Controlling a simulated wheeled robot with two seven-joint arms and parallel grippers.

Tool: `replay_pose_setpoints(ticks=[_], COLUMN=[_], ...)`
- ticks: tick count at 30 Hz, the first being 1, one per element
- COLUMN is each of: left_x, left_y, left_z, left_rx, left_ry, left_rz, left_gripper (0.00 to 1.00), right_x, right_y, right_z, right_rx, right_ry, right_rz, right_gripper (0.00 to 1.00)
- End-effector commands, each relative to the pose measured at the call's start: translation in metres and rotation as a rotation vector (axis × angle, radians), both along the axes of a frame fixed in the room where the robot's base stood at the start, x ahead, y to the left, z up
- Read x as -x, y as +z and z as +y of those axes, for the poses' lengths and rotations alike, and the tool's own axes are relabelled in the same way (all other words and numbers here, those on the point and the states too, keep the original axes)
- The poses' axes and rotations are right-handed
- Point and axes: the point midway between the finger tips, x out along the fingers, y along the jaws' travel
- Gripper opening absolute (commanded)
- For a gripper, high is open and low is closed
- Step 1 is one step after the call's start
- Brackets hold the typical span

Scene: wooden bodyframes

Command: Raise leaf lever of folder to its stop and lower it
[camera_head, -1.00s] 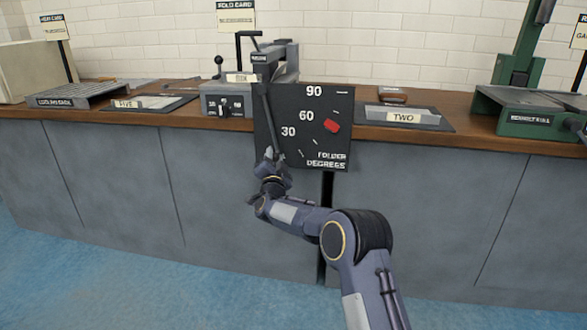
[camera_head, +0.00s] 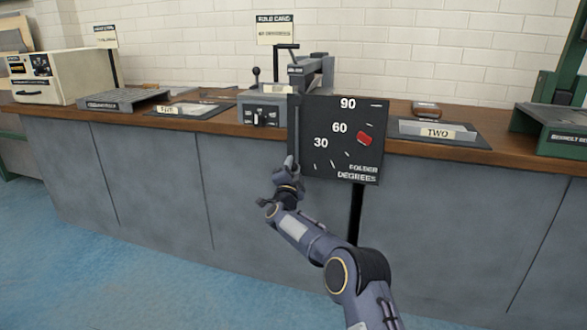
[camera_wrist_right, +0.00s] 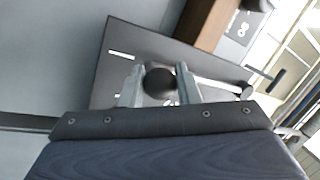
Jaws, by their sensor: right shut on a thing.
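The folder (camera_head: 312,76) is a grey machine on the counter. Its black degree board (camera_head: 340,160) hangs at the counter's front, marked 30, 60 and 90, with a red marker (camera_head: 365,138) beside the 60. The leaf lever (camera_head: 293,125) hangs steeply down along the board's left edge. My right gripper (camera_head: 288,168) is at the lever's lower end. In the right wrist view, my right gripper (camera_wrist_right: 160,90) is shut on the lever's dark round knob (camera_wrist_right: 160,80), one finger on each side. A pale rod runs right from there across the board. My left gripper is out of view.
The wooden counter (camera_head: 225,125) carries a tray labelled FIVE (camera_head: 190,109) left of the folder and one labelled TWO (camera_head: 437,131) to the right. A green machine (camera_head: 560,125) stands far right. A dark post (camera_head: 356,215) drops below the board. The floor in front is clear.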

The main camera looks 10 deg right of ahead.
Motion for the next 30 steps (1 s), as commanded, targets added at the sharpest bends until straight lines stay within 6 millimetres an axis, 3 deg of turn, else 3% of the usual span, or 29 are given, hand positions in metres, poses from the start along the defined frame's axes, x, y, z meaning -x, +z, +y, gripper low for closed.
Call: replay_pose_setpoints(ticks=[1, 5, 17, 30], left_x=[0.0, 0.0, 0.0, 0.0], left_y=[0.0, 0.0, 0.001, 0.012], left_z=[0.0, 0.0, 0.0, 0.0], left_rx=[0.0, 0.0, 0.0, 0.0], left_ry=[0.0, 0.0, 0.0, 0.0], left_rz=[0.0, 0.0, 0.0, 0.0], left_gripper=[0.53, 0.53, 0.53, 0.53], right_x=[0.0, 0.0, 0.005, 0.055], right_y=[0.002, 0.002, 0.001, -0.014], right_z=[0.003, 0.002, 0.003, 0.026], right_rx=[0.001, 0.0, 0.001, 0.002], right_ry=[0.007, 0.006, 0.003, 0.006], right_rz=[-0.002, -0.002, 0.0, 0.0], right_gripper=[0.33, 0.49, 0.49, 0.49])
